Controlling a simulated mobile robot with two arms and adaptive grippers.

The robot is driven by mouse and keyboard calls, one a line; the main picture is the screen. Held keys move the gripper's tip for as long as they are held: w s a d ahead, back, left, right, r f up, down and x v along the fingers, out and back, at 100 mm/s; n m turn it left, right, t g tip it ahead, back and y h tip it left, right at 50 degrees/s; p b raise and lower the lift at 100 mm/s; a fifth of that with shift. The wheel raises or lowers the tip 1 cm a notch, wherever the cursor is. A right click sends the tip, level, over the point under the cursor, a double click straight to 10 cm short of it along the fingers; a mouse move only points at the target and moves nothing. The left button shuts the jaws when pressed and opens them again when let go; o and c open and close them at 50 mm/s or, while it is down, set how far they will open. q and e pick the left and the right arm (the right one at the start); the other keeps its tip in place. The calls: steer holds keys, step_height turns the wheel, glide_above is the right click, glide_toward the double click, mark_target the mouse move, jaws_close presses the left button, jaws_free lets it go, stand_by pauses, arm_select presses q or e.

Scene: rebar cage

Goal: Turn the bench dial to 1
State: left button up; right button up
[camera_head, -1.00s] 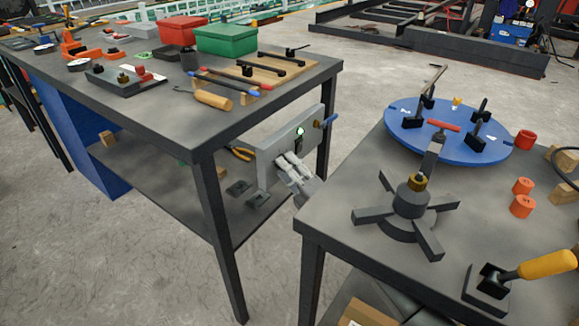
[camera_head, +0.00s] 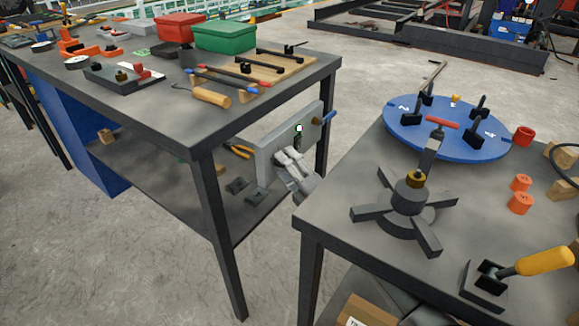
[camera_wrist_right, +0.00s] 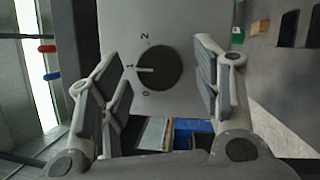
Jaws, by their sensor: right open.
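The dial (camera_wrist_right: 159,68) is a round dark knob on a grey panel (camera_wrist_right: 185,22), seen in the right wrist view. Its white pointer line points left, at the printed 1, between 0 and 2. My right gripper (camera_wrist_right: 160,62) is open, with one finger on each side of the dial and a visible gap to each. In the head view, the right gripper (camera_head: 287,162) is in front of the grey panel (camera_head: 270,155) at the end of the bench. The dial is hidden there. My left gripper is not in view.
The bench (camera_head: 180,125) carries a green box (camera_head: 225,38), a red box (camera_head: 180,27) and several tools. A blue-handled lever (camera_head: 326,118) sticks out beside the panel. A second table (camera_head: 330,210) with a blue disc (camera_head: 400,140) stands close on the right.

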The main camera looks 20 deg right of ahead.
steer(key=shift+s, duration=0.1)
steer(key=v, duration=1.2)
steer(key=shift+f, duration=0.1)
